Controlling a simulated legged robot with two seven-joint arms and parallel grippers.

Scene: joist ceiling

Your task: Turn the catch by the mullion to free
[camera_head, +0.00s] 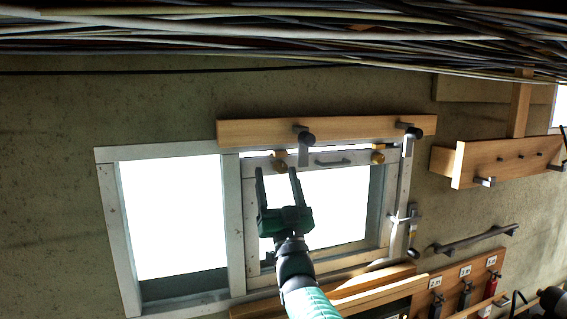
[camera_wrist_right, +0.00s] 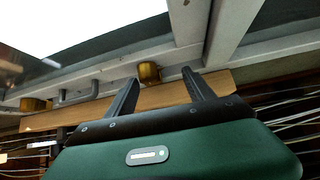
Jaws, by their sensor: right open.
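A pale framed window has an open left half and a sash in its right half, with the mullion (camera_head: 233,220) between them. On the sash's top rail, near the mullion, sits a small brass-coloured catch (camera_head: 279,158); it also shows in the right wrist view (camera_wrist_right: 149,72). A second brass catch (camera_head: 378,157) is at the rail's right end. My right gripper (camera_head: 275,171) is open and empty, its fingertips just below the catch by the mullion. In the wrist view that catch appears between the fingertips; I cannot tell if they touch it. My left gripper is out of view.
A wooden board (camera_head: 360,128) with dark hooks, one hanging close to the catch (camera_head: 304,143), runs above the sash. A grey pull handle (camera_head: 333,162) is on the rail. A lever (camera_head: 404,218) is on the right stile. Cables (camera_head: 280,30) cross above.

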